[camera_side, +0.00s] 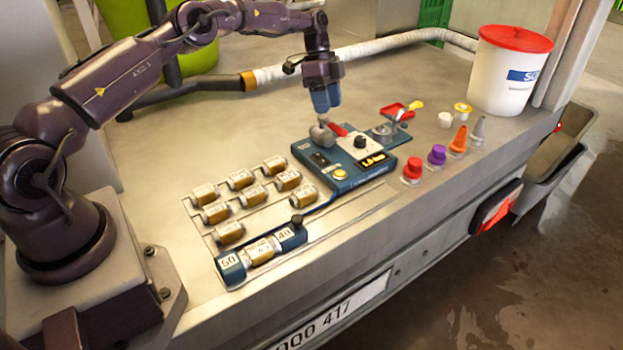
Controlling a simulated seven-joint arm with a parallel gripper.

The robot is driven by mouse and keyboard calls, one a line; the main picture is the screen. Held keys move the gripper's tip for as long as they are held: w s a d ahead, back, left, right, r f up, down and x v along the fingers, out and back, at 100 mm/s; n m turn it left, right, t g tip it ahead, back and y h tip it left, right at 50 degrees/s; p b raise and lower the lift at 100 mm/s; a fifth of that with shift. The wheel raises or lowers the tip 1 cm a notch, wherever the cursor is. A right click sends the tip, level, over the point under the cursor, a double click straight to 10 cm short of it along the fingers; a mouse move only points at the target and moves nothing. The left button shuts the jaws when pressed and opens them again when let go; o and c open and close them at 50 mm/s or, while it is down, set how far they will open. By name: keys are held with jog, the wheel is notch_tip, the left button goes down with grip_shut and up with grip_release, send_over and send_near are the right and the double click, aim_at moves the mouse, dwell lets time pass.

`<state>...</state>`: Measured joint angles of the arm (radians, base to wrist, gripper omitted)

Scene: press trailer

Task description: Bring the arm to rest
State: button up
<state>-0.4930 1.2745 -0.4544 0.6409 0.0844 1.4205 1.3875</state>
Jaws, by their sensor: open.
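My gripper (325,98) hangs from my arm and points down, with blue fingers. It is above the back left part of the blue press box (345,160), apart from the deck, and holds nothing that I can see. The gap between the fingers is small in this view. My arm reaches from its base at the left, across the back of the trailer deck (240,125). The press box carries a red lever, a black knob, a yellow button and a small display.
Several small labelled cylinders (243,179) lie in rows left of the press. A blue rail (231,269) holds more at the front. Red, purple, orange and grey nozzles (437,155) stand to the right. A white bucket (507,75) with a red lid and a hose (380,48) are behind.

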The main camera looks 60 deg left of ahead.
jog(key=s+d+r+n+y, duration=0.4)
jog(key=s+d+r+n, duration=0.55)
jog(key=s+r, duration=0.35)
jog(key=s+d+r+n+t, duration=0.1)
jog(key=s+r+t, duration=0.1)
jog(key=s, duration=0.5)
jog(key=s+d+r+n+t, duration=0.1)
jog(key=s+d+r+t, duration=0.1)
jog(key=s, duration=0.5)
jog(key=s+d+r+n+t, duration=0.1)
jog(key=s+r+t, duration=0.1)
jog(key=s+r, duration=0.2)
jog(key=s, duration=0.3)
jog(key=shift+s+d+r, duration=0.25)
jog(key=shift+s+r, duration=0.05)
jog(key=shift+s, duration=0.1)
